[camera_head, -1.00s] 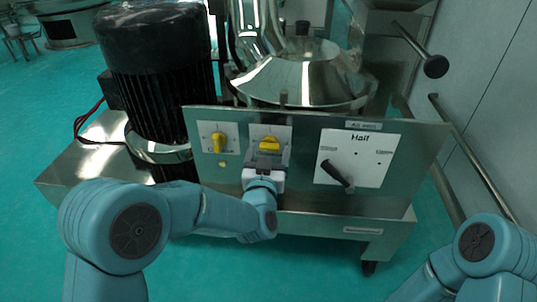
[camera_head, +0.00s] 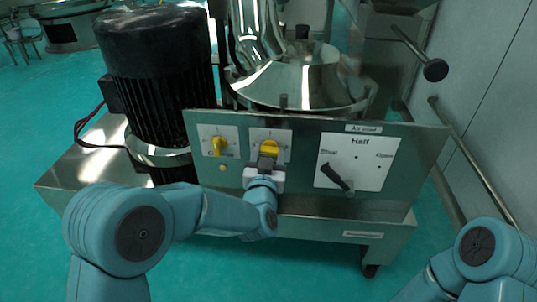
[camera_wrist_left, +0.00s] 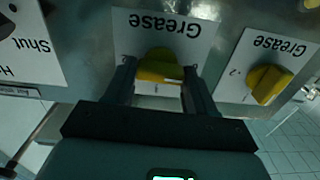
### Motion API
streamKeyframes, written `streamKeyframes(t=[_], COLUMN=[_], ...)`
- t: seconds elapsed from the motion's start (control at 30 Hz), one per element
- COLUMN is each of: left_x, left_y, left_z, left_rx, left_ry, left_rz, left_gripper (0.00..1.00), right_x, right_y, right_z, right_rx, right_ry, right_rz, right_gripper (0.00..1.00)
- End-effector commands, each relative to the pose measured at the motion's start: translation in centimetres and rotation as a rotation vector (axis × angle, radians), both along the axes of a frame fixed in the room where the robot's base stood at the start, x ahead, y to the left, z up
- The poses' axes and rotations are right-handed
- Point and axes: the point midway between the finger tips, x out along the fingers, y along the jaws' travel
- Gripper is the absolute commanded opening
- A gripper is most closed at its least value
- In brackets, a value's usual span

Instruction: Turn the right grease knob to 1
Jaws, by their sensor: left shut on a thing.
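The right grease knob (camera_head: 270,148) is yellow, on a white plate on the steel front panel. My left gripper (camera_head: 267,163) is at it from below and in front, shut on it. In the left wrist view, which is upside down, the knob (camera_wrist_left: 160,66) lies crosswise between the two dark fingers (camera_wrist_left: 160,88), under the word "Grease". The number it points to cannot be read. The left grease knob (camera_head: 218,146) is also yellow, clear of the gripper, and shows in the wrist view (camera_wrist_left: 268,83). My right gripper is out of view.
A black lever (camera_head: 336,177) on a plate marked "Half" is right of the knobs. A black motor (camera_head: 158,90) stands behind left, and the steel sieve (camera_head: 304,75) behind the panel. A rod with a black end (camera_head: 435,69) sticks out at the upper right.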

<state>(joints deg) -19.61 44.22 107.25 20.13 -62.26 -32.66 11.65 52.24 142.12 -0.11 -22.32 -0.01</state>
Motion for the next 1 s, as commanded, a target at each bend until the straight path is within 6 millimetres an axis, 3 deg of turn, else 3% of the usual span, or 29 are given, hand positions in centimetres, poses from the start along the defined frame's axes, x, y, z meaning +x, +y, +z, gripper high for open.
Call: streamKeyframes(t=[1.0], left_x=[0.0], left_y=[-0.1], left_z=[0.1], left_rx=[0.894], left_ry=[-0.03], left_rz=[-0.001], left_gripper=[0.25], right_x=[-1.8], right_y=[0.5], right_z=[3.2], right_rx=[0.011], right_ry=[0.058], right_rz=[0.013], right_gripper=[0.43])
